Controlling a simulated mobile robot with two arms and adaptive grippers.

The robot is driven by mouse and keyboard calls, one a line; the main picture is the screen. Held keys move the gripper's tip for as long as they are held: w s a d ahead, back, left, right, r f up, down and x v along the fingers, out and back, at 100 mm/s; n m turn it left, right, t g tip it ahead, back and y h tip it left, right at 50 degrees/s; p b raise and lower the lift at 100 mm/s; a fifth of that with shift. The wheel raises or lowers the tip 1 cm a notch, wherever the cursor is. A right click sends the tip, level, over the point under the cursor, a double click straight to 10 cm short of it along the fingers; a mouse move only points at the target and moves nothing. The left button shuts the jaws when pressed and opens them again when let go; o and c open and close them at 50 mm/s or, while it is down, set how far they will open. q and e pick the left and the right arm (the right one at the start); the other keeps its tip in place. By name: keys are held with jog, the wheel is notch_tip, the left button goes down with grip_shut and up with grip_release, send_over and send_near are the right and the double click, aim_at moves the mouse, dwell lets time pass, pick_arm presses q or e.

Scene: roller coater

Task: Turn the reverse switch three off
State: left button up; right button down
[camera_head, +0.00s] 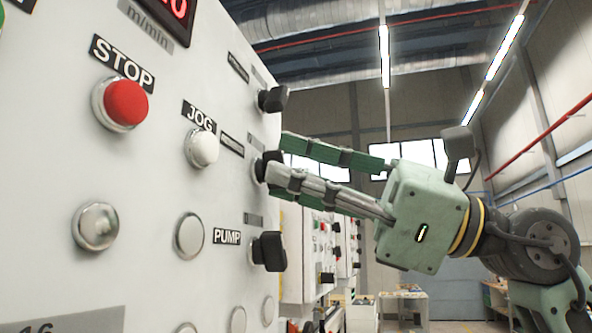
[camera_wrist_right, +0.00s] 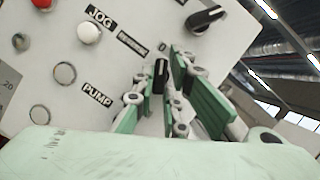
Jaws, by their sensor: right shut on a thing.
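The white control panel (camera_head: 160,180) fills the left of the head view. A column of black rotary switches runs along its right side. My right gripper (camera_head: 279,160) has its green-padded fingers around the middle black switch (camera_head: 260,168), just right of the JOG button, and is shut on it. In the wrist view this switch knob (camera_wrist_right: 161,72) shows between the fingers, its bar roughly upright in the picture. A small black label (camera_wrist_right: 132,43) sits beside it, too blurred to read surely. The fingers partly hide the knob in the head view. My left gripper is not in view.
An upper black switch (camera_head: 272,99) and a lower one by the PUMP label (camera_head: 268,251) sit close above and below the fingers. A red STOP button (camera_head: 126,103) and white JOG button (camera_head: 203,149) are further left. Free air lies right of the panel.

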dwell(0.3)
jog(key=c, duration=1.8)
grip_release()
jog(key=shift+d, duration=0.15)
jog(key=v, duration=1.1)
jog(key=shift+d+f, duration=0.25)
jog(key=shift+d, duration=0.05)
